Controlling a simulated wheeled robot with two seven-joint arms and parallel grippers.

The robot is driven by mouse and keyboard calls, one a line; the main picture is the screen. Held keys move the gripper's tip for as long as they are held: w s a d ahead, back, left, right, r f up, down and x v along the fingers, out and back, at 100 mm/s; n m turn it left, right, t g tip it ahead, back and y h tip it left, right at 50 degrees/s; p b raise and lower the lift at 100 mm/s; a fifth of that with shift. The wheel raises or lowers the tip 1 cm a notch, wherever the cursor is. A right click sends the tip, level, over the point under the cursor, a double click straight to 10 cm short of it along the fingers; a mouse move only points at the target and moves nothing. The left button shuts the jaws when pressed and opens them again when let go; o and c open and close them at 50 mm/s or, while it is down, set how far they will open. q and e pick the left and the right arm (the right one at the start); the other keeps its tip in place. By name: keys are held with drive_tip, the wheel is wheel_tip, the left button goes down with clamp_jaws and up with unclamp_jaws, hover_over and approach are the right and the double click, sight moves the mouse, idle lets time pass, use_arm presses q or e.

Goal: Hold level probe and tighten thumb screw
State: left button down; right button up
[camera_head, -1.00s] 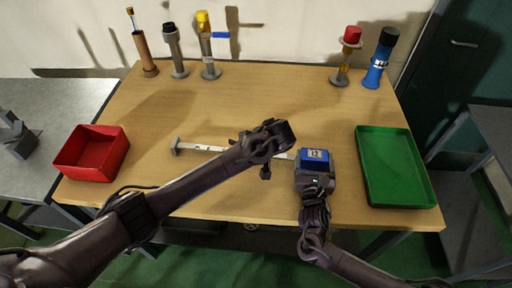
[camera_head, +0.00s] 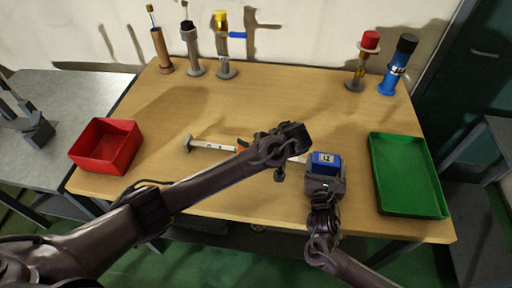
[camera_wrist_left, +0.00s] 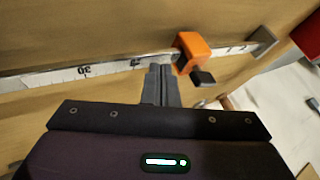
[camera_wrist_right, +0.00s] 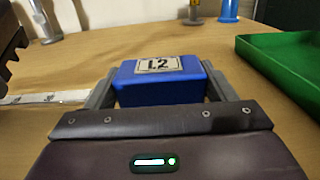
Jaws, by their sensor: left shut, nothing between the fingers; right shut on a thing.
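The level probe is a white ruler-like scale (camera_head: 212,147) lying low across the front of the table, with a blue block (camera_head: 326,160) marked L2 at its right end. My right gripper (camera_wrist_right: 160,85) is shut on the blue block, with a finger on each side. An orange slider (camera_wrist_left: 192,48) sits on the scale, with a dark thumb screw (camera_wrist_left: 203,78) sticking out of its side. My left gripper (camera_wrist_left: 160,85) is shut and empty over the scale, just left of the slider and screw in the left wrist view. In the head view my left arm hides most of the slider.
A green tray (camera_head: 440,185) lies right of the block and a red bin (camera_head: 132,155) stands at the left. Several tubes on stands line the back, including a red-capped tube (camera_head: 364,62) and a blue one (camera_head: 395,68).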

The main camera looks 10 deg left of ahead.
use_arm(q)
drive_tip(key=shift+d+r, duration=0.1)
drive_tip(key=shift+d, duration=1.1)
drive_tip(key=v, duration=1)
wheel_tip(320, 180, up, 4)
drive_tip(key=n+g+h, duration=0.5)
drive_tip(key=n+h, duration=0.1)
drive_tip(key=n, duration=0.6)
hover_over(231, 149)
drive_tip(key=w, duration=0.2)
drive_tip(key=s+a+f+n+h, duration=0.25)
drive_tip(key=a+n+h, duration=0.2)
drive_tip(key=a, duration=0.35)
drive_tip(key=shift+y, duration=0.25)
drive_tip(key=x, duration=1)
drive_tip(key=shift+w, duration=0.3)
drive_tip(key=d, duration=0.3)
drive_tip(key=shift+d+f, duration=0.15)
drive_tip(key=shift+f, duration=0.2)
drive_tip(key=shift+d, duration=0.45)
